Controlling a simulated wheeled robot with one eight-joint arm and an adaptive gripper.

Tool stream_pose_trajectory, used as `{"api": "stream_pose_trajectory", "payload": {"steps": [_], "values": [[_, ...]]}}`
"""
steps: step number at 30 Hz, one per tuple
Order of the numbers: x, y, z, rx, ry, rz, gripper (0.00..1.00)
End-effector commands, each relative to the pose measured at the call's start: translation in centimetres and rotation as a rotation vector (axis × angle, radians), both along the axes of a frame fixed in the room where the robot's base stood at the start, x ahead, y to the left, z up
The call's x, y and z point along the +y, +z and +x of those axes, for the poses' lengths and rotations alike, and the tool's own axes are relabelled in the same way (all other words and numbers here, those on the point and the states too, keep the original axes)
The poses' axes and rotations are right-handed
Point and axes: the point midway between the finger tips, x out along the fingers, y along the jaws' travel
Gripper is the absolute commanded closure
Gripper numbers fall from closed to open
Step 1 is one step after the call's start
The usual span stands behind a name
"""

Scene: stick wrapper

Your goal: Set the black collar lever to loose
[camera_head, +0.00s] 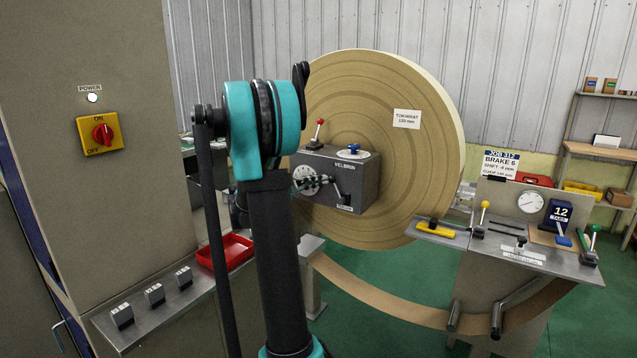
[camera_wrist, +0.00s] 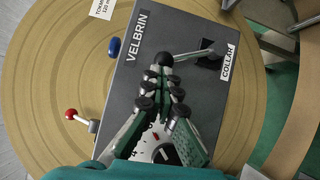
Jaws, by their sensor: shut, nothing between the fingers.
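The black collar lever shows in the wrist view as a black ball knob (camera_wrist: 166,60) on a thin metal rod. The rod runs right to a dark slot beside the COLLAR label (camera_wrist: 230,62) on the grey VELBRIN box (camera_wrist: 190,25). My gripper (camera_wrist: 163,76) is shut, its fingertips right at the knob; I cannot tell whether they touch it. The knob is not between the fingers. In the head view my gripper (camera_head: 326,181) is in front of the grey box (camera_head: 366,174), with the lever at its lower right. No loose or tight marking is readable.
A red-knobbed lever (camera_head: 319,132) and a blue knob (camera_head: 353,150) stand on top of the box. A round dial (camera_head: 305,179) sits on its face near my fingers. The large paper roll (camera_head: 435,170) is behind. A bench with other levers (camera_head: 560,262) stands right.

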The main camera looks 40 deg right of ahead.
Motion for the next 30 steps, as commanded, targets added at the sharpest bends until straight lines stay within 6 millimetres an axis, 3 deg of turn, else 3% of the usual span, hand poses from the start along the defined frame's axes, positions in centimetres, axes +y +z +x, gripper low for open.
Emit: {"api": "stream_pose_trajectory", "payload": {"steps": [11, 30], "values": [[-0.6, 1.2, -1.4, -0.165, -0.003, 0.068, 1.0], [-2.5, 2.9, -6.1, -0.694, -0.003, 0.287, 1.0]]}}
